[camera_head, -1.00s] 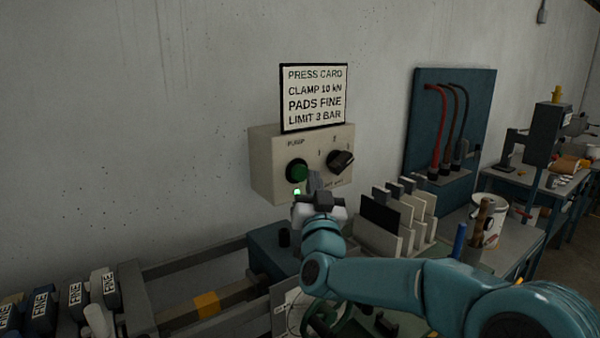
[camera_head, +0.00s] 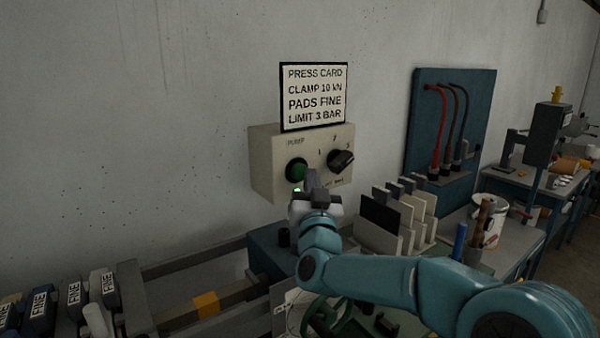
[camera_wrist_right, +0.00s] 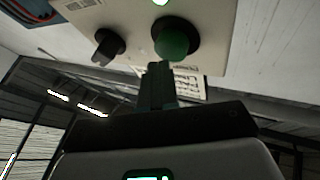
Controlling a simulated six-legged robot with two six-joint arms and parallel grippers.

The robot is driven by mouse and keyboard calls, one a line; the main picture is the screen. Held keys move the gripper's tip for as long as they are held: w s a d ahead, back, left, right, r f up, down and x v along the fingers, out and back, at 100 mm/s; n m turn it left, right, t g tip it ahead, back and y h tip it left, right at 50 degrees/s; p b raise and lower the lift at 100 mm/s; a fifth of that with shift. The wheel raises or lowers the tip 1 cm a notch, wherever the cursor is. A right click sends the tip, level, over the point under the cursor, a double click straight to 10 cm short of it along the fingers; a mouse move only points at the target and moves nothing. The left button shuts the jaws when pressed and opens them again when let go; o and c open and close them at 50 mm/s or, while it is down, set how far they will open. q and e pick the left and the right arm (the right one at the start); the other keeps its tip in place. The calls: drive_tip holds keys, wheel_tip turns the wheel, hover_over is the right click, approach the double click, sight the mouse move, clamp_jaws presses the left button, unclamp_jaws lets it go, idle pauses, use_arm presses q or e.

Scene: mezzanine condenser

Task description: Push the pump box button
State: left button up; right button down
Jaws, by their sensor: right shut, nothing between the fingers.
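The pump box (camera_head: 265,157) is a cream box on the wall, with a round green button (camera_head: 296,170) under the word PUMP and a black knob (camera_head: 341,160) to its right. A small green light (camera_head: 297,189) glows below the button. My right gripper (camera_head: 312,176) is shut and empty, its tips just in front of and slightly right of the button in the head view. In the right wrist view the shut fingers (camera_wrist_right: 158,72) point toward the button (camera_wrist_right: 175,38); whether they touch it I cannot tell. The knob (camera_wrist_right: 108,45) also shows there. My left gripper is out of view.
A press card (camera_head: 314,97) stands above the box. To the right, a rack of upright plates (camera_head: 395,222), a can of tools (camera_head: 487,222) and a blue hose board (camera_head: 425,120) stand close to my right arm. Blocks marked FINE (camera_head: 75,295) sit at lower left.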

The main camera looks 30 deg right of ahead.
drive_tip(key=shift+w, duration=0.55)
idle(0.6)
drive_tip(key=shift+s, duration=0.1)
drive_tip(key=s+b, duration=0.5)
drive_tip(key=s, duration=0.3)
drive_tip(key=shift+d+b, duration=0.3)
drive_tip(key=shift+b, duration=0.1)
idle(0.4)
idle(0.4)
